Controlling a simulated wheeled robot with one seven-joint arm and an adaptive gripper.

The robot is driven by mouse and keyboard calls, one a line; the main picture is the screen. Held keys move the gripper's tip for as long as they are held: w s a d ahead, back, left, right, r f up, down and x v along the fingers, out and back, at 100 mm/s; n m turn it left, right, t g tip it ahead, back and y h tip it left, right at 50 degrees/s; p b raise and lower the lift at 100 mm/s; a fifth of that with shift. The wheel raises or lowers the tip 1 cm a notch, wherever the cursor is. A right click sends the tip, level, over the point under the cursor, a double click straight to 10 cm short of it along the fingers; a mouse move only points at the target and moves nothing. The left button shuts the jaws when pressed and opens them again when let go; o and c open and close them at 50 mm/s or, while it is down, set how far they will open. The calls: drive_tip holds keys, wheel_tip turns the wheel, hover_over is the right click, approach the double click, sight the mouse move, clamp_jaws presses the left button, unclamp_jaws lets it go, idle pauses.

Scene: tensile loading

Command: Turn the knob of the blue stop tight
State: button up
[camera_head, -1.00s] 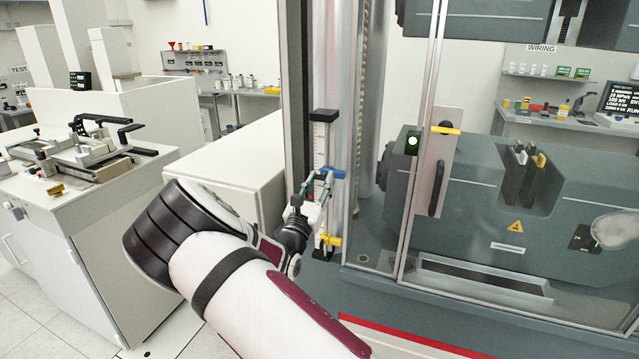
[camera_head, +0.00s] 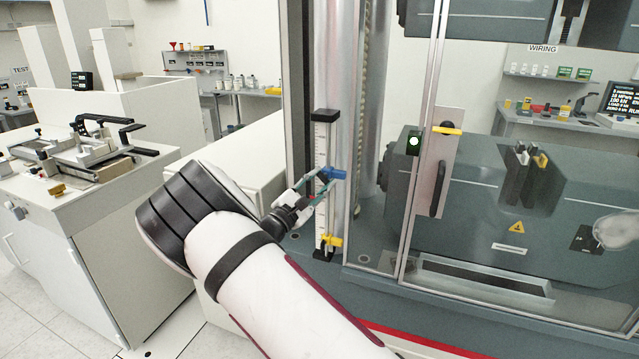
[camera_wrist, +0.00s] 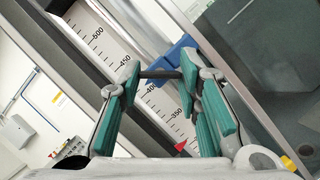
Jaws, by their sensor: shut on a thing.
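The blue stop (camera_head: 331,173) sits on the upright white scale (camera_head: 321,205) at the front of the testing machine. It also shows in the wrist view (camera_wrist: 178,48), beside the scale's printed numbers. My gripper (camera_head: 313,183) reaches it from the lower left. In the wrist view, the teal fingertips of my gripper (camera_wrist: 158,74) are closed on the two ends of the stop's dark knob (camera_wrist: 160,73). The knob's ends are hidden by the fingertips. In the head view the knob is too small to make out.
A yellow stop (camera_head: 331,241) sits lower on the same scale. A clear guard door with a black handle (camera_head: 439,175) stands right of the scale. A grey column (camera_head: 340,60) rises behind it. A white bench (camera_head: 60,195) with a fixture is at the left.

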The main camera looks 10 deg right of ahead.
drive_tip(key=shift+r+m+g+y+p, duration=0.2)
drive_tip(key=shift+m+g, duration=0.35)
drive_tip(key=shift+m, duration=1.1)
drive_tip(key=shift+f+m+g+y+p, duration=0.15)
drive_tip(key=shift+m+g+y, duration=0.35)
drive_tip(key=shift+m, duration=1.2)
drive_tip(key=shift+r+m+g+y+p, duration=0.15)
drive_tip(key=shift+m+g, duration=0.5)
drive_tip(key=shift+m, duration=1)
drive_tip(key=o, duration=1.2)
drive_tip(key=shift+c, duration=0.2)
drive_tip(key=shift+a, duration=0.15)
drive_tip(key=v, duration=1.1)
drive_tip(key=shift+s+a, duration=0.2)
drive_tip(key=shift+a, duration=0.15)
